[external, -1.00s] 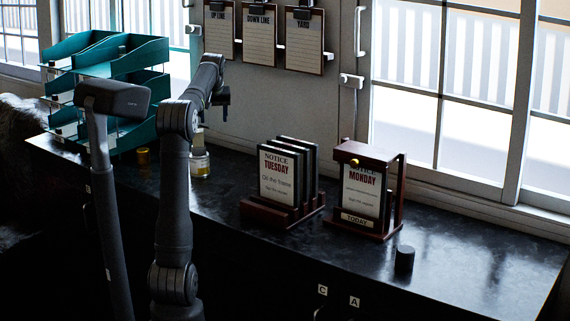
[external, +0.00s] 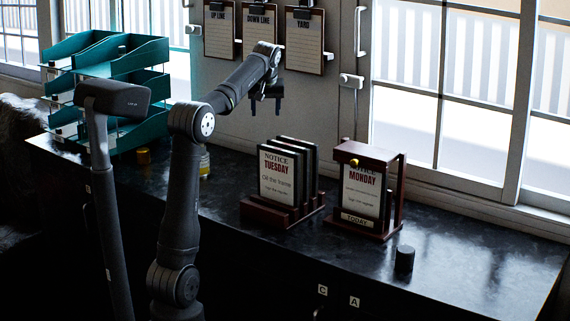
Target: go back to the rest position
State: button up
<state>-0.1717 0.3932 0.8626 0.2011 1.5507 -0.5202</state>
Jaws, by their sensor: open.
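My gripper (external: 265,106) hangs at the end of my raised arm in the external view, fingers pointing down. It is open with nothing between the fingers. It is in the air above the dark bench, in front of the wall, up and to the left of the notice rack. My arm bends at the elbow and reaches to the right. No rest position is marked in view.
A wooden rack (external: 268,215) holds several notice boards, TUESDAY in front. A wooden stand (external: 378,237) marked TODAY holds the MONDAY notice (external: 361,187). A black cylinder (external: 404,259) stands at right. Teal trays (external: 140,62) and a small jar (external: 204,163) are at left.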

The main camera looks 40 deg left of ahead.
jog(key=s+d+r+m, duration=0.1)
jog(key=d, duration=1)
jog(key=s+d+r, duration=0.1)
jog(key=s+d, duration=0.1)
jog(key=d, duration=1)
jog(key=s+d+r+m, duration=0.1)
jog(key=s+d, duration=0.1)
jog(key=d, duration=1)
jog(key=shift+d+r+m+t+h, duration=0.15)
jog(key=shift+r+m+t+h, duration=0.15)
jog(key=shift+r+t+h, duration=0.1)
